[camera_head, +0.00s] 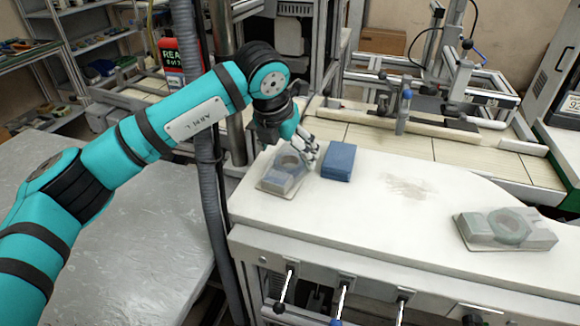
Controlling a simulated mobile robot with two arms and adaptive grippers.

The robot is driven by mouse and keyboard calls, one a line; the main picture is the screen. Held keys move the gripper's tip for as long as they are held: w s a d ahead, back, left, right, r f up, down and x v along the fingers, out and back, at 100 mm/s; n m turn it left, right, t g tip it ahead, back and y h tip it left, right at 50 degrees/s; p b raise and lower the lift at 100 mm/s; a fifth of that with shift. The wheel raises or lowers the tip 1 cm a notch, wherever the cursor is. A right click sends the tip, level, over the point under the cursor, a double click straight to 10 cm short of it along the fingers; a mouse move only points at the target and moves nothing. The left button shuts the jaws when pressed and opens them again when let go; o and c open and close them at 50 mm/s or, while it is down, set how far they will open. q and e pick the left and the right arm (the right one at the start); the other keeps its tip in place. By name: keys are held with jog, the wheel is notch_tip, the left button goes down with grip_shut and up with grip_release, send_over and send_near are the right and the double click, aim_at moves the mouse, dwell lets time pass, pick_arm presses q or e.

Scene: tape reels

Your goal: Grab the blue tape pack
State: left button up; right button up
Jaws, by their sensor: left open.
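A blue block-like pack (339,161) lies flat on the white bench top (390,215), near its back left. Just left of it is a clear-lidded pack (284,176) with a round reel shape and a bluish tint. I cannot tell which of these two is the blue tape pack. My left gripper (309,150) reaches in from the left, above the clear-lidded pack and close to the blue block's left side. It is open; its fingers are small here, and whether they touch anything is unclear. My right gripper is out of view.
A greyish clear pack (505,229) lies at the bench's right. The middle of the bench is clear, with a brown stain. Behind it are a conveyor (450,150) and a metal frame (460,80). A grey hose (200,140) hangs behind my left arm.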

aim_at(290, 160)
pick_arm(q)
jog(key=x, duration=0.3)
jog(key=c, duration=1.1)
jog(key=shift+r, duration=0.1)
jog(key=shift+c, duration=0.2)
